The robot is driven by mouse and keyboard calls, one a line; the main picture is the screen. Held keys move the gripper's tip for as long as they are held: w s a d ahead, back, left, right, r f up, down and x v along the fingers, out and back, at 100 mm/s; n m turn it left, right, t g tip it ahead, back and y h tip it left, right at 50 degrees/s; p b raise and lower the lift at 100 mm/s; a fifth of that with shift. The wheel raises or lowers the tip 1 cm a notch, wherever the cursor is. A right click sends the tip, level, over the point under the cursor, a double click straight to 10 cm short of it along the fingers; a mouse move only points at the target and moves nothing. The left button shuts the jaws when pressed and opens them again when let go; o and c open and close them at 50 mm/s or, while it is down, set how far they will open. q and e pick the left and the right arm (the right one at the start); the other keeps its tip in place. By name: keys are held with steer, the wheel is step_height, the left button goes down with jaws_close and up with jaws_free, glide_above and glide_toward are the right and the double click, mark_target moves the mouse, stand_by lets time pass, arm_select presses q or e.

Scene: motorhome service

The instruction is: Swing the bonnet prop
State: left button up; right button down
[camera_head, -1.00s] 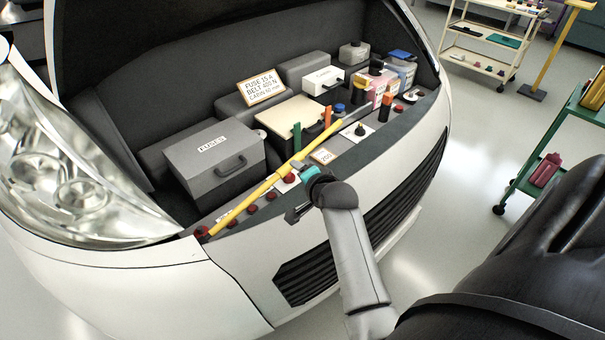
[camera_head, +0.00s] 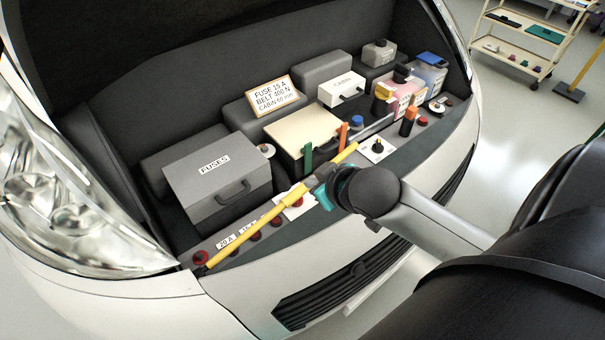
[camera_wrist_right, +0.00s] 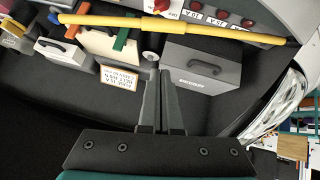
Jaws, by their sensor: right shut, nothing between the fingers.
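The bonnet prop is a yellow rod (camera_head: 262,225) with a thin grey end. It lies along the front edge of the engine bay, from the red knob at lower left to near the black dial. In the right wrist view the yellow rod (camera_wrist_right: 200,28) crosses the top of the picture, beyond the fingertips. My right gripper (camera_head: 318,194) is shut and empty, close beside the middle of the rod. Its two fingers (camera_wrist_right: 159,75) are together in the wrist view. My left gripper is not in view.
Behind the rod stand a grey fuse box (camera_head: 218,178), a cream-lidded box (camera_head: 300,137), a white cabin box (camera_head: 342,88) and coloured bottles (camera_head: 400,95). Red knobs line the front ledge. A headlamp (camera_head: 65,190) is at left. A white trolley (camera_head: 520,40) stands behind on open floor.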

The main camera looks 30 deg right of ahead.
steer(key=b, duration=0.1)
glide_above(300, 190)
steer(key=s+a, duration=0.2)
step_height(300, 190, down, 7)
steer(key=shift+w+d+f, duration=0.1)
steer(key=shift+d+f, duration=0.05)
steer(key=shift+f, duration=0.45)
steer(key=shift+w+d+f, duration=0.1)
steer(key=shift+f, duration=0.45)
steer(key=shift+d+f+b, duration=0.15)
steer(key=shift+f+b, duration=0.15)
steer(key=shift+f, duration=0.45)
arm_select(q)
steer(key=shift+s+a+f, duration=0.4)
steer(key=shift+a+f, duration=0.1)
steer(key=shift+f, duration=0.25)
arm_select(e)
steer(key=shift+m+y, duration=0.4)
steer(key=f, duration=0.1)
steer(key=d+f, duration=0.1)
steer(key=s+f, duration=0.1)
steer(key=f, duration=0.1)
steer(key=shift+d, duration=0.15)
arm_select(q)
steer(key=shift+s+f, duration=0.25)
arm_select(e)
steer(key=shift+s+f, duration=0.1)
steer(key=shift+s, duration=0.1)
